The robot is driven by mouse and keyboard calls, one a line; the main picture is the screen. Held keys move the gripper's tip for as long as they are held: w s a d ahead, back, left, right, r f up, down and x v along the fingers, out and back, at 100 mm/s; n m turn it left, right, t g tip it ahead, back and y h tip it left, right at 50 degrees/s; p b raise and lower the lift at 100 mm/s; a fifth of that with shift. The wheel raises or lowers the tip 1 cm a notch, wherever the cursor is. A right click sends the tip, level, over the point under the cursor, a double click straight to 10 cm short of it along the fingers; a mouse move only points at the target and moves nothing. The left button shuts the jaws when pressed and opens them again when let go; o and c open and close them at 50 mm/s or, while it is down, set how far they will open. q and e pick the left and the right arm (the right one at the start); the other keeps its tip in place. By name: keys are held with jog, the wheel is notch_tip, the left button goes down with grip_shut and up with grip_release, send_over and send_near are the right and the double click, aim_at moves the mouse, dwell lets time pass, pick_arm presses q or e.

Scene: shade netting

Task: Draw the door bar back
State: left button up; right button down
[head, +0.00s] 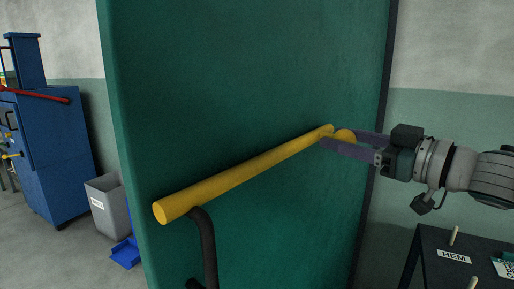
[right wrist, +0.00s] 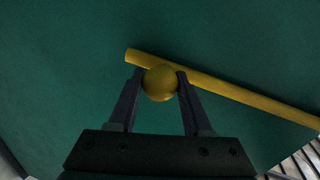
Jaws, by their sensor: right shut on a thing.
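The yellow door bar (head: 250,172) lies across the face of a green door panel (head: 230,80), its near end at the lower left and its far end at the upper right. A round yellow knob (head: 345,135) sits at the bar's far end. My right gripper (head: 335,140) reaches in from the right and is shut on this knob. In the right wrist view the knob (right wrist: 160,83) sits between both fingers, with the bar (right wrist: 230,92) just behind it. My left gripper is not in view.
A dark curved handle (head: 207,245) stands below the bar's near end. A dark table (head: 440,250) with a white label is at the lower right. A blue machine (head: 45,140), a grey bin (head: 106,205) and a blue dustpan-like object (head: 126,252) are at the left.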

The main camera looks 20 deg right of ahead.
jog(key=shift+w+d+f, duration=0.1)
jog(key=shift+d+f, duration=0.05)
jog(key=shift+d, duration=0.15)
jog(key=c, duration=0.8)
grip_release()
jog(key=o, duration=0.4)
jog(key=shift+d, duration=0.1)
jog(key=shift+c, duration=0.2)
jog(key=shift+o, duration=0.4)
jog(key=v, duration=1)
jog(key=shift+p, duration=0.45)
